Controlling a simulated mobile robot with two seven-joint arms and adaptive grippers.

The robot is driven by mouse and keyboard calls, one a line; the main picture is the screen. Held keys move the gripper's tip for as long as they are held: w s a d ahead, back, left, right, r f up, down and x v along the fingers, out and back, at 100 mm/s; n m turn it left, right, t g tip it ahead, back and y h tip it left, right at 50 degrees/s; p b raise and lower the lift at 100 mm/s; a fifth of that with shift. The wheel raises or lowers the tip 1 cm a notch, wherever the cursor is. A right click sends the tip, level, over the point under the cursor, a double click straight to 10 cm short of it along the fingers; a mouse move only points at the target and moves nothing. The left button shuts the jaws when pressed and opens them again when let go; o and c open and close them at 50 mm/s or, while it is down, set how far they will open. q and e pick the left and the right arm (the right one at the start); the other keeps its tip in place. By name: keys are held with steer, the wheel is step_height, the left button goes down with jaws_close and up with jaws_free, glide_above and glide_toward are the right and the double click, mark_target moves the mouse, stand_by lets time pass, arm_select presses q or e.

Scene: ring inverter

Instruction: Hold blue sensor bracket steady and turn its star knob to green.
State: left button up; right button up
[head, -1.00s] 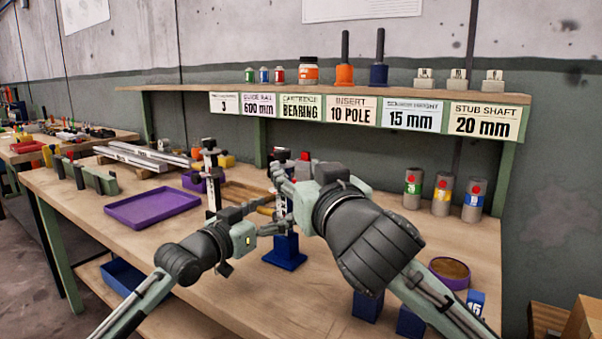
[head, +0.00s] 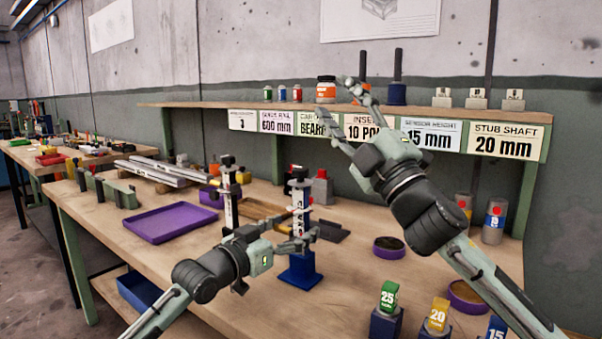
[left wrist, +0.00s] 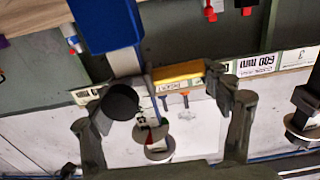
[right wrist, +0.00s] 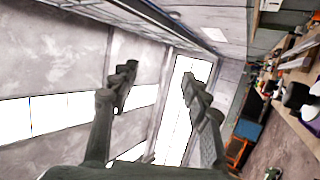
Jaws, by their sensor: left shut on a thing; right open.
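The blue sensor bracket stands upright on the bench, with a blue base (head: 300,270), a pale marked post (head: 299,198) and a dark head on top. My left gripper (head: 308,240) is shut on it at the post, just above the base. In the left wrist view the blue base (left wrist: 106,25) is at the top, with a round black knob (left wrist: 122,102) and a pale disc with green and red marks (left wrist: 150,134) below. I cannot tell where the knob points. My right gripper (head: 345,115) is open and empty, raised before the shelf; its fingers (right wrist: 155,90) stand apart.
A similar post bracket (head: 230,195) stands behind to the left, near a purple tray (head: 170,223). Numbered blocks, green (head: 388,297), yellow (head: 437,314) and blue, stand at the front right. A labelled shelf (head: 450,112) runs along the back.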

steer(key=n+g+y, duration=0.2)
steer(key=n+y, duration=0.1)
steer(key=n, duration=0.4)
steer(key=n+g, duration=1.2)
steer(key=n, duration=0.8)
glide_toward(300, 168)
steer(key=x, duration=1)
steer(key=shift+w+f, duration=0.1)
steer(key=shift+f, duration=0.3)
jaws_close()
